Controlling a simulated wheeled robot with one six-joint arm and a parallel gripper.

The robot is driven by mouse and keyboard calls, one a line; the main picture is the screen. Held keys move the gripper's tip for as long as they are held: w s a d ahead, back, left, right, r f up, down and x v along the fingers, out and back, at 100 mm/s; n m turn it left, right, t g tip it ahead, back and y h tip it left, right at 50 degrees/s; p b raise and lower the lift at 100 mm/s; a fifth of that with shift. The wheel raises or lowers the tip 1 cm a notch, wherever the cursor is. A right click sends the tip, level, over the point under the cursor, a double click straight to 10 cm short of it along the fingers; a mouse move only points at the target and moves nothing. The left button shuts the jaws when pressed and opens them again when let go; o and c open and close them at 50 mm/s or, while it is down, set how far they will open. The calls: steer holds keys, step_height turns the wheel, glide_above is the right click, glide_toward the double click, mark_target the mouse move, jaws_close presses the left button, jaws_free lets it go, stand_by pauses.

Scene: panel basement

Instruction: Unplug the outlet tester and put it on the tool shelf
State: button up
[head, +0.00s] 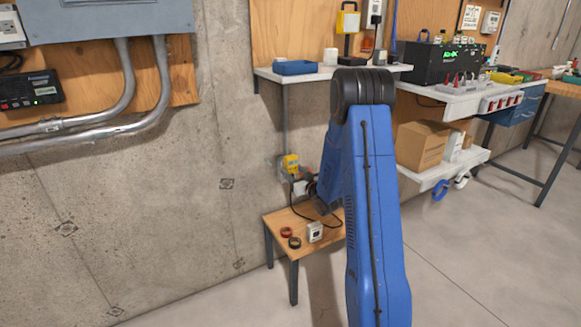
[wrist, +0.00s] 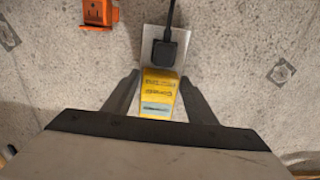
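The yellow outlet tester (wrist: 158,95) sits at a pale wall plate (wrist: 150,42) in the wrist view, beside a black plug (wrist: 164,52) with a cord. My gripper (wrist: 158,78) is open, with one dark finger on each side of the tester. Narrow gaps show between fingers and tester. In the head view the yellow tester (head: 290,163) is on the concrete wall above a small table, and my gripper (head: 299,186) reaches to it, its fingers hard to make out. A wall shelf (head: 268,73), likely the tool shelf, is higher up, holding a blue tray (head: 295,67) and a white cup (head: 331,57).
The small wooden table (head: 272,219) below holds two tape-like rings (head: 289,238) and a white device (head: 315,232). An orange box (wrist: 97,13) is on the wall nearby. A workbench (head: 455,98) with a black unit stands right; a lower shelf holds a cardboard box (head: 421,145).

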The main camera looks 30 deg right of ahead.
steer(key=c, duration=1.1)
steer(key=shift+s+d, duration=0.15)
steer(key=shift+s, duration=2.8)
